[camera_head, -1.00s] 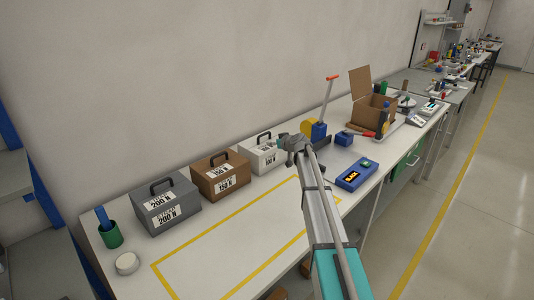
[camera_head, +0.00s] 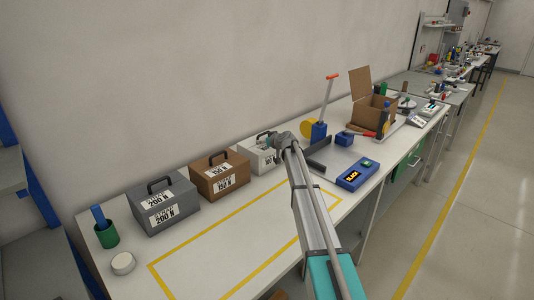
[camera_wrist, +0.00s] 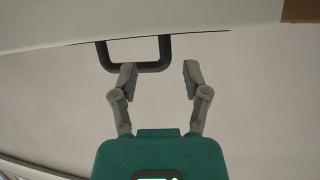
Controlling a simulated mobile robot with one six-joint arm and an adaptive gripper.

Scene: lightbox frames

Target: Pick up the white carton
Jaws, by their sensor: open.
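The white carton (camera_head: 256,164) stands on the bench at the right end of a row of three cases, with a dark handle on top. My arm and gripper (camera_head: 270,141) are over its right side and hide part of it. In the wrist view the carton (camera_wrist: 190,30) fills the top edge, and its black handle (camera_wrist: 164,50) projects toward my gripper (camera_wrist: 158,67). The gripper is open and empty.
A brown case (camera_head: 218,186) and a grey case (camera_head: 163,218) stand left of the carton. A blue device (camera_head: 356,174) and an open cardboard box (camera_head: 370,111) are to the right. The wall is close behind. The yellow-taped bench area (camera_head: 225,245) is clear.

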